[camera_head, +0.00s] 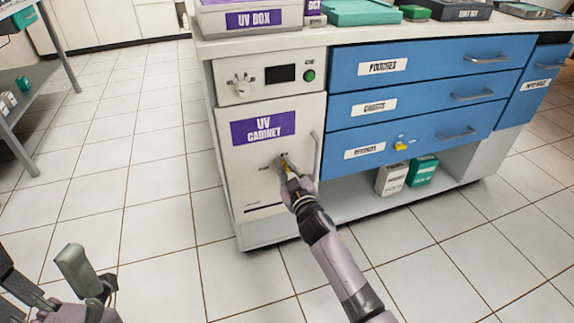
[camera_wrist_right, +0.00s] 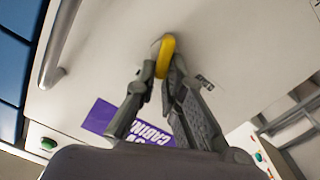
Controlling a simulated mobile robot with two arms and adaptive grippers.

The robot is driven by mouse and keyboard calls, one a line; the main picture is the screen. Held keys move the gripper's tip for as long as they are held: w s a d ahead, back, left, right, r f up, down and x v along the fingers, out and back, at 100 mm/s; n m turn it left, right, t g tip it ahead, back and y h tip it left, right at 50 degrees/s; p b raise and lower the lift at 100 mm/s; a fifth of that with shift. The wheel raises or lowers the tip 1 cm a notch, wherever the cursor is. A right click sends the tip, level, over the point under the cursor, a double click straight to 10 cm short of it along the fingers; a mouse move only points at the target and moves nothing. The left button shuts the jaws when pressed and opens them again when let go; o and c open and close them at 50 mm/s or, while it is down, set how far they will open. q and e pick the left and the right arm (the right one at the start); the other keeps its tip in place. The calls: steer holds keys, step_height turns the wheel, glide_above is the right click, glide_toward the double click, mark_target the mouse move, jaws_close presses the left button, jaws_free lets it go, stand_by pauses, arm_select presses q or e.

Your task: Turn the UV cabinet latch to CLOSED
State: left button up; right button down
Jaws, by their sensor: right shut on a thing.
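The UV cabinet (camera_head: 265,185) is a white door with a purple label, under the worktop on the left; its door looks shut. Its yellow latch (camera_head: 284,160) is on the door below the label, and it also shows in the right wrist view (camera_wrist_right: 168,48). My right gripper (camera_head: 287,171) is at the door, shut on the latch, with the yellow handle between its fingertips in the right wrist view (camera_wrist_right: 162,78). Small markings beside the latch are too small to read. My left gripper (camera_head: 88,275) is at the lower left, away from the cabinet; its opening is unclear.
A door handle (camera_head: 316,158) runs along the door's right edge. A panel with a dial (camera_head: 241,86) and a green button (camera_head: 309,76) is above. Blue drawers (camera_head: 430,65) are to the right. Two boxes stand on the low shelf. The tiled floor (camera_head: 150,205) at left is clear.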

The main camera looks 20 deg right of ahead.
steer(key=n, duration=0.2)
steer(key=shift+w+a+n, duration=0.1)
steer(key=shift+n, duration=0.3)
steer(key=n, duration=0.6)
steer(key=f+n+b, duration=0.1)
steer(key=n, duration=0.3)
steer(key=shift+a+f, duration=0.1)
steer(key=shift+a, duration=0.25)
steer(key=shift+n, duration=0.3)
steer(key=c, duration=1.8)
jaws_free()
steer(key=shift+o, duration=0.6)
steer(key=shift+a+f, duration=0.1)
